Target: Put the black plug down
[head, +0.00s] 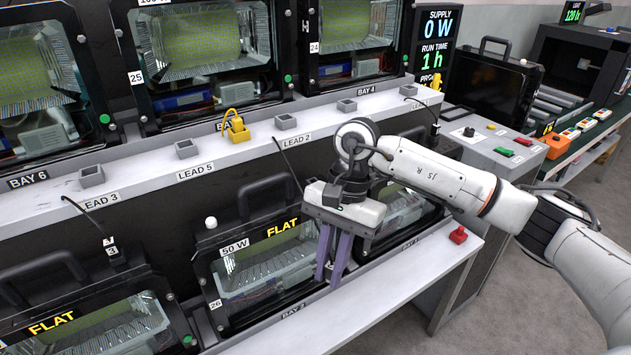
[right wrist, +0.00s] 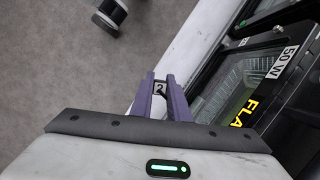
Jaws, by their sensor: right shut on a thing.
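The black plug (right wrist: 160,96), with a white tag marked 2, shows small between the purple fingertips of my right gripper (right wrist: 159,84) in the right wrist view. In the head view my right gripper (head: 328,276) points down in front of the lower row, beside the floodlight marked 50 W and FLAT (head: 262,268), over the front ledge (head: 400,283). The plug is hard to make out there. Whether it touches the ledge I cannot tell. My left gripper is out of view.
Another black plug tagged 3 (head: 110,243) hangs at the left. A red button (head: 458,235) stands at the ledge's right end. Floodlights with handles line both rows.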

